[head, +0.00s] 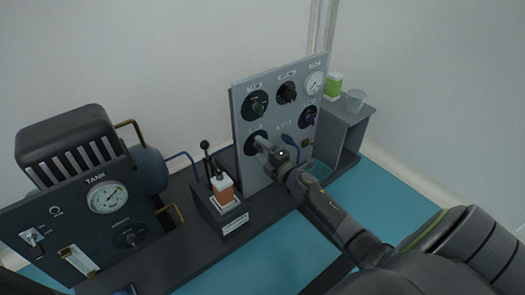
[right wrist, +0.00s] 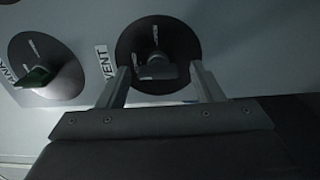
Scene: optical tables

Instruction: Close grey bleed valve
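The grey valve knob (right wrist: 158,68) sits on a round black dial of the upright panel, beside a label that reads VENT in the right wrist view. In the head view its dial (head: 253,137) is at the panel's lower left, with the knob mostly hidden by my gripper. My right gripper (right wrist: 161,80) is open, with one finger on each side of the knob and a visible gap to each. It reaches the panel from the right in the head view (head: 263,145). My left gripper is not in view.
A green knob (right wrist: 36,77) is close beside the grey one. The panel (head: 243,165) also carries a black knob (head: 287,92), a purple knob (head: 309,117), a gauge (head: 314,82) and a blue lever (head: 288,138). A lever box (head: 222,215) stands to the left, near the tank unit (head: 80,200).

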